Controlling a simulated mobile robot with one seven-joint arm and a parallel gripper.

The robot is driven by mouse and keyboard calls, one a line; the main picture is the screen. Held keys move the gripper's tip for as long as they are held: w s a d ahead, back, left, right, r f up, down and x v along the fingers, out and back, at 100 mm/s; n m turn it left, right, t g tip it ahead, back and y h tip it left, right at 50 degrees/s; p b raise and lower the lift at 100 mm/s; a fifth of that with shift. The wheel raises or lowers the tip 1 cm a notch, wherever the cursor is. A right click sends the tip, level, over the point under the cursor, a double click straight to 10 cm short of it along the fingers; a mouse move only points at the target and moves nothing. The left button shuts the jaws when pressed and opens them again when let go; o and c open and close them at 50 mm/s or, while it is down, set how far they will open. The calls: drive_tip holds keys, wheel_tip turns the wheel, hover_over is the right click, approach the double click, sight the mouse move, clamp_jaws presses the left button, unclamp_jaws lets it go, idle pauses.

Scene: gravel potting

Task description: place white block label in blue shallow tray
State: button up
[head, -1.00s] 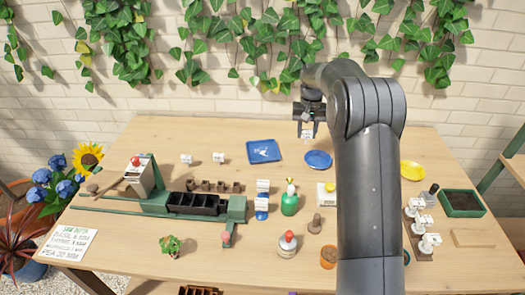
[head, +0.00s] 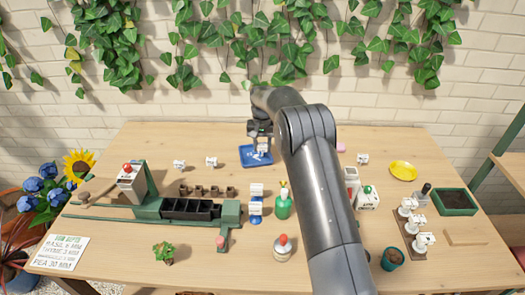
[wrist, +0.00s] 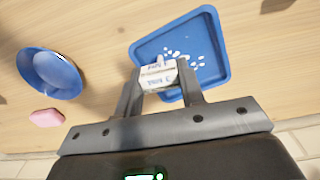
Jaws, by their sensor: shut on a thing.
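My gripper (wrist: 158,82) is shut on a white block label (wrist: 158,70) with dark lettering, held between the two fingertips. In the wrist view the label overlaps the near left part of the blue shallow tray (wrist: 215,30). In the head view the tray (head: 245,158) lies at the back middle of the table, and the label (head: 262,148) shows in front of its back part, under my gripper (head: 262,138). The tray has white marks on its floor. I cannot tell whether the label touches the tray.
A round blue saucer (wrist: 48,75) and a pink block (wrist: 46,118) lie beside the tray. Two white labels (head: 211,162) (head: 179,165) stand left of it. A yellow dish (head: 403,170) is at right.

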sight(263, 145)
drive_tip(key=shift+f, duration=1.25)
drive_tip(key=shift+f, duration=0.15)
drive_tip(key=o, duration=1)
drive_tip(key=shift+c, duration=0.2)
wheel_tip(263, 145, up, 12)
drive_tip(key=shift+r, duration=0.25)
